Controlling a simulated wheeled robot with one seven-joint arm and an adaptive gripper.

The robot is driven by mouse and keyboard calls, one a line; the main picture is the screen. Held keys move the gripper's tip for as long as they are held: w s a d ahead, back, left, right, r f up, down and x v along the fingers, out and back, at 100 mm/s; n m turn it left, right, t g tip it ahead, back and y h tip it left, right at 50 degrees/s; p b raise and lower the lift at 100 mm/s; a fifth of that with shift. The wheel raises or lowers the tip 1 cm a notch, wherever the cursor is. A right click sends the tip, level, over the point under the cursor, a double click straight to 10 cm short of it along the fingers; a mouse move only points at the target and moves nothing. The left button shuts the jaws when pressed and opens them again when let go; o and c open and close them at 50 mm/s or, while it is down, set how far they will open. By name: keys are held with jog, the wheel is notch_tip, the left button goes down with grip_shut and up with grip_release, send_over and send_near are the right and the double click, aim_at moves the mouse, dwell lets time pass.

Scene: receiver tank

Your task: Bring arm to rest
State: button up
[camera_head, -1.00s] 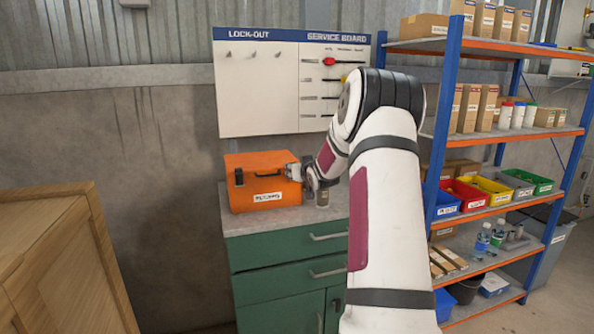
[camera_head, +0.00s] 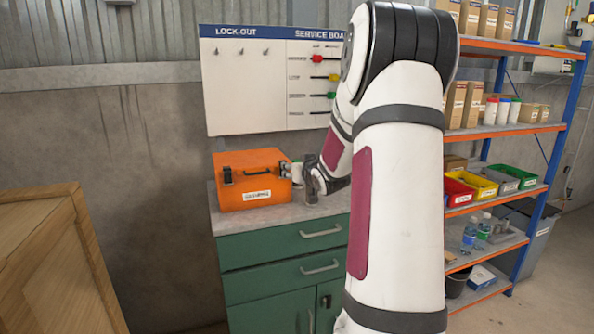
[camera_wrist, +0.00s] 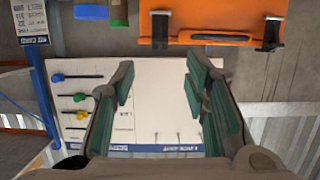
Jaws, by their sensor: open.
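My arm (camera_head: 400,170) fills the middle right of the head view, bent at a high elbow. My gripper (camera_wrist: 160,88) shows in the wrist view with its two dark green fingers spread and nothing between them. In the head view its end is small and partly hidden, just right of the orange case (camera_head: 250,180). Whether it touches the case cannot be told. The case is closed and stands on the green cabinet (camera_head: 285,250). It also shows at the top of the wrist view, upside down, beyond the fingers.
A white lock-out and service board (camera_head: 250,90) hangs behind the cabinet, with coloured knobs partly behind my arm. A shelf rack (camera_head: 500,130) with boxes and coloured bins stands at the right. A wooden crate (camera_head: 50,260) stands at the left. Bare wall lies between crate and cabinet.

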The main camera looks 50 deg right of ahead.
jog(key=shift+s+a+r, duration=0.1)
jog(key=shift+s+a, duration=0.2)
jog(key=shift+s, duration=0.1)
dwell(0.3)
jog(key=s+a+r+n+g+y+p, duration=0.1)
jog(key=s+a+r+g, duration=0.15)
jog(key=a, duration=0.95)
jog(key=s+a+r+n+g+y+p, duration=0.15)
jog(key=a+r, duration=0.25)
jog(key=a, duration=0.8)
jog(key=s+a+f+n+g+y+p, duration=0.2)
jog(key=s+a+n+g+y, duration=0.2)
jog(key=s+a, duration=1.8)
jog(key=s+y, duration=0.1)
jog(key=s, duration=0.2)
jog(key=shift+s+a+f+g, duration=0.15)
jog(key=shift+a+f+g, duration=0.05)
jog(key=shift+a+g, duration=0.1)
